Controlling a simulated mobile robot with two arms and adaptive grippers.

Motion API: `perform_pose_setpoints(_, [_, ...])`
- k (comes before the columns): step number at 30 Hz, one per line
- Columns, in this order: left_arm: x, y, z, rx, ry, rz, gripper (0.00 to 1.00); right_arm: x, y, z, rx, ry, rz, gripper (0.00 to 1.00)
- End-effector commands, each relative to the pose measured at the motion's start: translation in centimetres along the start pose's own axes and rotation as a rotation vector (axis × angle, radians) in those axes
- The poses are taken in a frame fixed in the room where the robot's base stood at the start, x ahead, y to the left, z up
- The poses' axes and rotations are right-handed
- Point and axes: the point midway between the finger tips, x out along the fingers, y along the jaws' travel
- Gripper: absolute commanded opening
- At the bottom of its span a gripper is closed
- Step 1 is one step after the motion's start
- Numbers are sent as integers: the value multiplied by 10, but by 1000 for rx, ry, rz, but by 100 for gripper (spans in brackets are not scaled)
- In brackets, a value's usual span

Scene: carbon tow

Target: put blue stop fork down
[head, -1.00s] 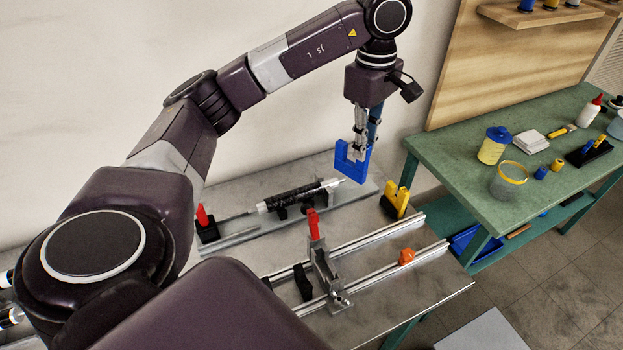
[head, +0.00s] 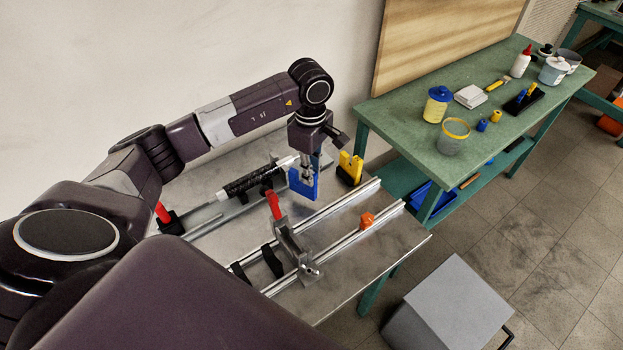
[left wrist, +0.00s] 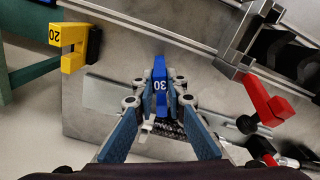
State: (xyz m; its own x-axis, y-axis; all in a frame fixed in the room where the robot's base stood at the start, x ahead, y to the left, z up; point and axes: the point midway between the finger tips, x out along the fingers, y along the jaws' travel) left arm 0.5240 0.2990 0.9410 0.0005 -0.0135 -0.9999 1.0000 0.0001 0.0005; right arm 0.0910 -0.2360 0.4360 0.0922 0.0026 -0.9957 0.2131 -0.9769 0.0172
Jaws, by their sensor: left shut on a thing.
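The blue stop fork (head: 302,184) is held by my left gripper (head: 307,172) over the metal-topped bench (head: 400,236), close to its far end. In the left wrist view the fork (left wrist: 160,88), marked 30, sits between the two fingertips (left wrist: 160,100). I cannot tell whether its lower end touches the bench. A yellow stop fork (head: 350,168) stands just right of it; it also shows in the left wrist view (left wrist: 70,45), marked 20. My right gripper is not in view.
A black-wrapped tube (head: 245,183) lies left of the fork. A clamp with a red handle (head: 273,205) stands on the rails (head: 335,211), with an orange piece (head: 367,219) further right. A green table (head: 400,118) with jars stands behind.

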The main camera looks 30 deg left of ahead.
Motion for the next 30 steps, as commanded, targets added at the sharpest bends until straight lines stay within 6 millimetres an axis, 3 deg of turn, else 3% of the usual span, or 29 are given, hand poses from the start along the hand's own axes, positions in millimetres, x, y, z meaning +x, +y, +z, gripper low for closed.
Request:
perform_pose_setpoints(6, [31,-1,0,0,-2,-4,0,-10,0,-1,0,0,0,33])
perform_pose_setpoints(18, [39,0,0,0,0,0,0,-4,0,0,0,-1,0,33])
perform_pose_setpoints(19, [37,0,0,0,0,-1,15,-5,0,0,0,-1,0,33])
perform_pose_setpoints(23, [37,-1,0,0,0,-1,29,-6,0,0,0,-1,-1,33])
perform_pose_setpoints(30, [37,0,0,0,0,-1,29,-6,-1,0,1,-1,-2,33])
